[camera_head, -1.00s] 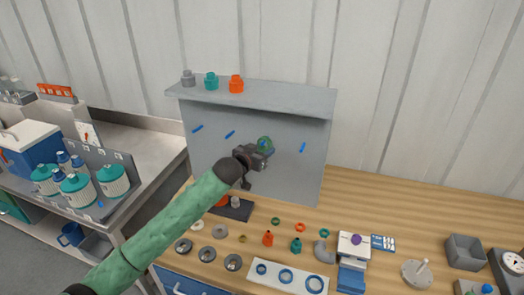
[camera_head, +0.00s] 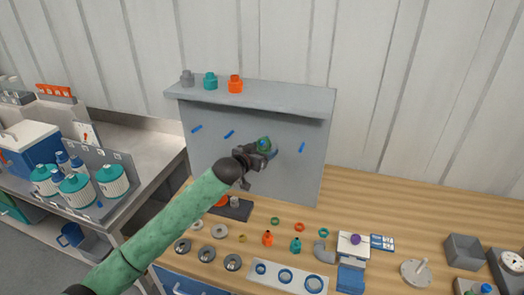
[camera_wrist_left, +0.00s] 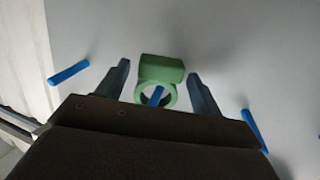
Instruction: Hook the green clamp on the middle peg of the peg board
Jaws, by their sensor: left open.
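The green clamp (camera_head: 263,144) is at the grey peg board (camera_head: 290,175). In the left wrist view the clamp (camera_wrist_left: 161,68) has a block above a ring, and a blue peg (camera_wrist_left: 157,96) shows through the ring. The ring appears to be around this peg; how far along it sits, I cannot tell. My left gripper (camera_head: 267,151) is in front of the board. In the wrist view its two fingers stand apart on either side of the clamp, with visible gaps. My right gripper is not in view.
Other blue pegs stick out left (camera_head: 229,134) and right (camera_head: 302,147) of the clamp. A grey shelf (camera_head: 270,95) overhangs the board and holds several small fittings. The wooden bench (camera_head: 400,205) below carries rings, small bottles and a white plate (camera_head: 262,280).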

